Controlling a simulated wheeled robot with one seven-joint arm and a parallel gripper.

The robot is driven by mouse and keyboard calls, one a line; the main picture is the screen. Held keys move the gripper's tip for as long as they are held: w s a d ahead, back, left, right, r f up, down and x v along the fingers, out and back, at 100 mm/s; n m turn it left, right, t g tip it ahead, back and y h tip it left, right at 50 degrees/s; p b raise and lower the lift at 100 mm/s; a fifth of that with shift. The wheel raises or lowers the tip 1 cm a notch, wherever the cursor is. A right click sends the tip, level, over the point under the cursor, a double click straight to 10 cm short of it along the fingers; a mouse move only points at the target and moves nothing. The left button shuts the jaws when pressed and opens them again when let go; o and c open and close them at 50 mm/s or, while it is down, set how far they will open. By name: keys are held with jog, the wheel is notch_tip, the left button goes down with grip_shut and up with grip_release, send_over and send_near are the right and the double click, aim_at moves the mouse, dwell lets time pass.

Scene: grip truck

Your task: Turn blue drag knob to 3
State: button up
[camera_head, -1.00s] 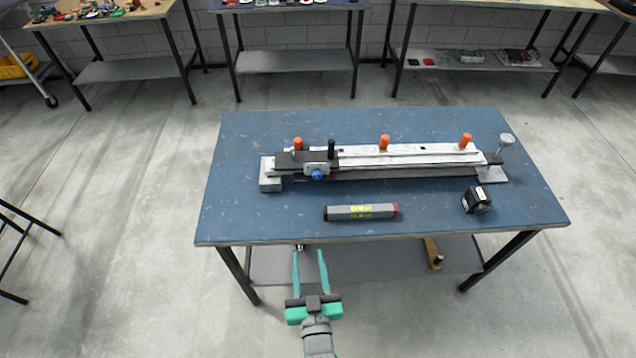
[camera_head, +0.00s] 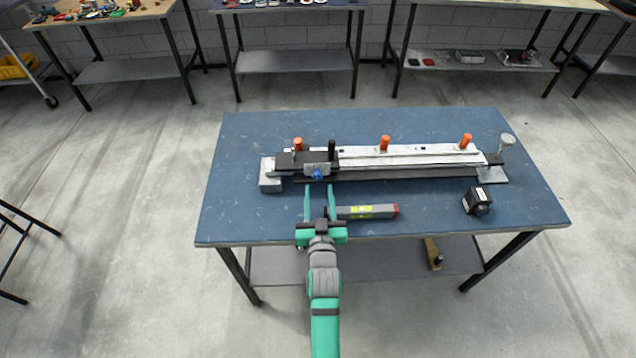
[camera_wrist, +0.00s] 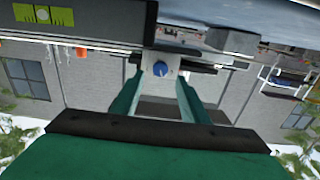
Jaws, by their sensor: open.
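The blue drag knob (camera_head: 318,175) sits on the front face of a grey block at the left end of the long rail device (camera_head: 400,160) on the blue table. It also shows in the wrist view (camera_wrist: 160,69), between and beyond my finger tips. My gripper (camera_head: 319,187) is open, with its two green fingers pointing at the knob from the table's front side. The fingers look just short of the knob and do not appear to touch it. In the wrist view a pale pointer mark shows on the knob; any numbers around it are too small to read.
A small black box (camera_head: 477,200) stands at the table's right. Orange handles and a black handle (camera_head: 332,149) rise from the device. The table's left front area (camera_head: 240,220) is clear.

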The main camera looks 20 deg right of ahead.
aim_at(318, 177)
jog(key=shift+x, duration=2.2)
jog(key=c, duration=1)
